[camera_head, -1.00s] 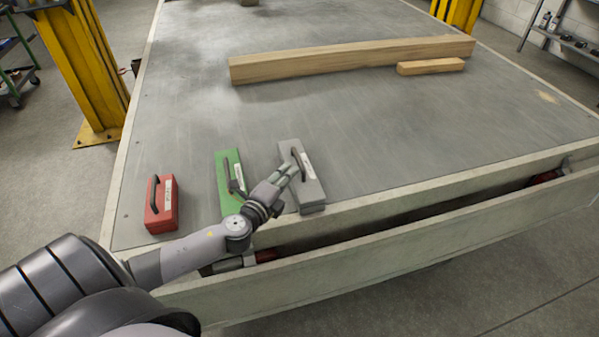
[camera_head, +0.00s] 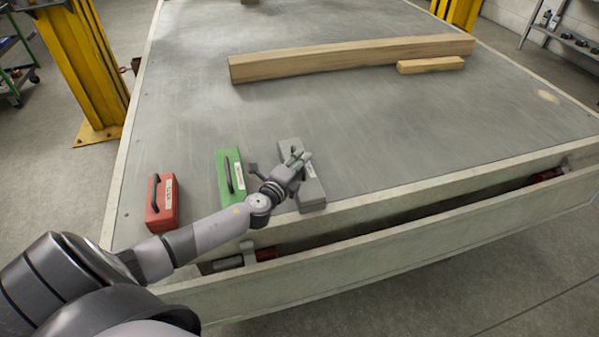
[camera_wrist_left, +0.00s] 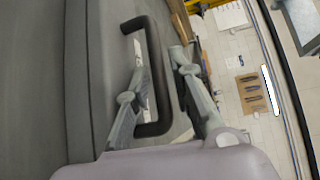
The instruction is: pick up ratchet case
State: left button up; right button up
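Three slim cases stand near the front left edge of the trailer bed: a red one (camera_head: 168,208), a green one (camera_head: 227,188) and a grey one (camera_head: 313,192), each with a handle. The frames do not show which is the ratchet case. My left gripper (camera_head: 299,158) is over the grey case and hides part of it. In the left wrist view, the black handle (camera_wrist_left: 156,70) of the grey case lies between my left gripper's spread fingers (camera_wrist_left: 160,75). One finger reaches into the handle loop, the other is outside it. My right gripper is not in view.
A long wooden beam (camera_head: 350,60) and a short wood block (camera_head: 430,66) lie further back on the trailer bed (camera_head: 400,125). The bed between them and the cases is clear. A yellow post (camera_head: 85,70) stands at the left.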

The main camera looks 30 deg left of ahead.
pick_arm(q)
jog(key=shift+c, duration=0.5)
grip_shut()
